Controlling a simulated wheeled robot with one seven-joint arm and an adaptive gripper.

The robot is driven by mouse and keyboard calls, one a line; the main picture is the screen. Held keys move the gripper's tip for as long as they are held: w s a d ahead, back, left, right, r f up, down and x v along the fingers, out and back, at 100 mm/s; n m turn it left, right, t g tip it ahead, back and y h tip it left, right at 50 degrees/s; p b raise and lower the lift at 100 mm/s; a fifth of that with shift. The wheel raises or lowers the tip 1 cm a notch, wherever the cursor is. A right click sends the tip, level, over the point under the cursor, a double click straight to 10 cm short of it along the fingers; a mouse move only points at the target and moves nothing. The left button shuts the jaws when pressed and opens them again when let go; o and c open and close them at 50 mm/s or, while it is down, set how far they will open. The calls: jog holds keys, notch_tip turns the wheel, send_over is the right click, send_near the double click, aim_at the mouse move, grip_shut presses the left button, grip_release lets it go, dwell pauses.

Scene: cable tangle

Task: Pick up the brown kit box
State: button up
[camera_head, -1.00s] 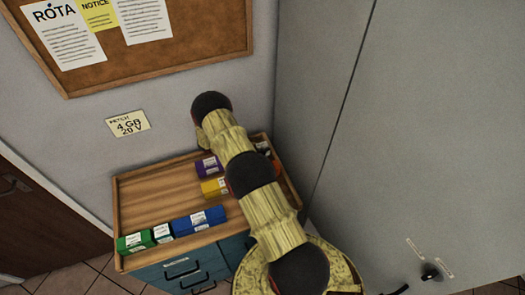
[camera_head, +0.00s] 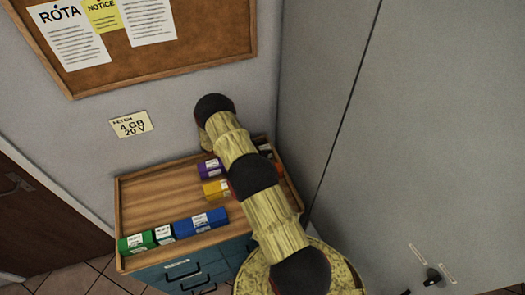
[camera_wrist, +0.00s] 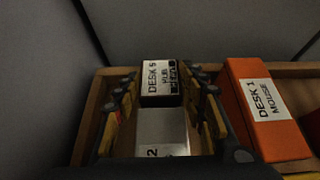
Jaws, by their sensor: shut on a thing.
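A very dark box (camera_wrist: 159,92), black or dark brown, with a white label reading DESK 5 HUB, stands between my gripper's fingertips in the wrist view. My gripper (camera_wrist: 160,82) is shut on this dark box, one finger on each side. A pale grey-white box (camera_wrist: 161,128) lies just nearer, between the lower parts of the fingers. No plainly brown box shows. In the head view my arm hides my gripper and part of the tray top.
An orange box (camera_wrist: 262,105) labelled DESK 1 MOUSE lies right of my gripper. The wooden tray (camera_head: 150,195) also holds blue (camera_head: 200,222), green (camera_head: 137,242), purple (camera_head: 211,169) and yellow (camera_head: 215,189) boxes. Grey walls stand close behind and right. The tray's left part is clear.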

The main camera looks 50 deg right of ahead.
jog(key=shift+r, duration=0.8)
jog(key=s+a+r+b, duration=0.2)
jog(key=s+a+r, duration=0.1)
jog(key=s+r, duration=0.8)
jog(key=s, duration=0.2)
jog(key=shift+s+r, duration=0.2)
jog(key=shift+s, duration=0.1)
jog(key=shift+a, duration=0.1)
jog(key=w+a+f+n+t+b, duration=0.1)
jog(key=w+a+n+t+b, duration=0.2)
jog(key=w+a+n+t, duration=0.45)
jog(key=w+a+f+n+t+b, duration=0.1)
jog(key=w+a+n+t+b, duration=0.3)
jog(key=w, duration=0.6)
jog(key=w+a+r+n+t+y+b, duration=0.1)
jog(key=w+a+n+t+y+b, duration=0.1)
jog(key=a, duration=0.7)
jog(key=w+a+r+n+t+y+b, duration=0.1)
jog(key=a+n+b, duration=0.3)
jog(key=a, duration=0.6)
jog(key=w+a+r+n+t+y+b, duration=0.1)
jog(key=w+a+n+t+y+b, duration=0.2)
jog(key=a, duration=0.7)
jog(key=shift+w+a+r+y+b, duration=0.2)
jog(key=shift+r+y+b, duration=0.25)
jog(key=shift+b, duration=0.45)
